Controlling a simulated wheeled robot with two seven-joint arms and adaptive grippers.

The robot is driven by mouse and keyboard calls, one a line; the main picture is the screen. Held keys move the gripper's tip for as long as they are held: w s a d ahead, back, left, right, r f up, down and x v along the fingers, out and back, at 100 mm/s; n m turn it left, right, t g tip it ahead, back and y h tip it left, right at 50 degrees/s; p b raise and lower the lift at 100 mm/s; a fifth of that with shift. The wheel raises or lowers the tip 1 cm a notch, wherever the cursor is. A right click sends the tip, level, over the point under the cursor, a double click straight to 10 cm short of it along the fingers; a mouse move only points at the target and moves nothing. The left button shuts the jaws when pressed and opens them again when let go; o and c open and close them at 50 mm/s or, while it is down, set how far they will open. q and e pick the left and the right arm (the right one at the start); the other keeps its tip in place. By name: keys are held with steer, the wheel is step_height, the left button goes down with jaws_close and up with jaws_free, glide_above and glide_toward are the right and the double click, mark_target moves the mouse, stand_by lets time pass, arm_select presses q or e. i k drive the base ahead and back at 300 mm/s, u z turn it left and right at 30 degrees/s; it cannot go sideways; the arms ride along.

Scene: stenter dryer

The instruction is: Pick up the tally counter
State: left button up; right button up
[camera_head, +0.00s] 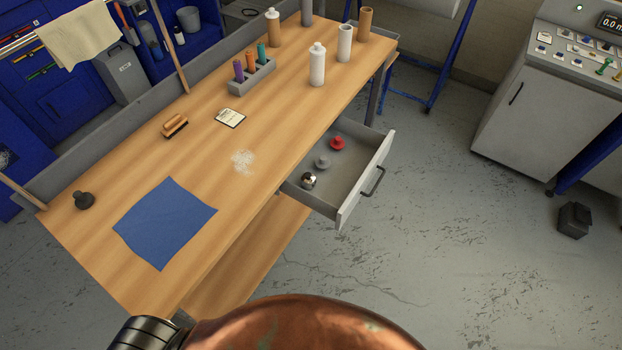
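A small shiny round object, chrome with dark parts (308,181), lies in the open drawer near its front-left end. It looks like the tally counter, though it is too small to be certain. A grey round piece (322,162) and a red round piece (337,143) lie in a row behind it, apart from it. The drawer (347,196) is pulled out from the right side of the wooden workbench (215,165). Neither of my grippers shows in the head view.
The bench holds a blue cloth (165,223), a dark knob-like piece (83,200), a brush (175,125), a white card (230,118), a rack of coloured tubes (252,78) and bottles (317,65). Grey floor (440,240) right of the drawer is clear. A control cabinet (545,110) stands far right.

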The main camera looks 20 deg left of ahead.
mark_target(308, 184)
steer(key=z, duration=1.15)
steer(key=i, duration=0.5)
steer(key=u, duration=2.9)
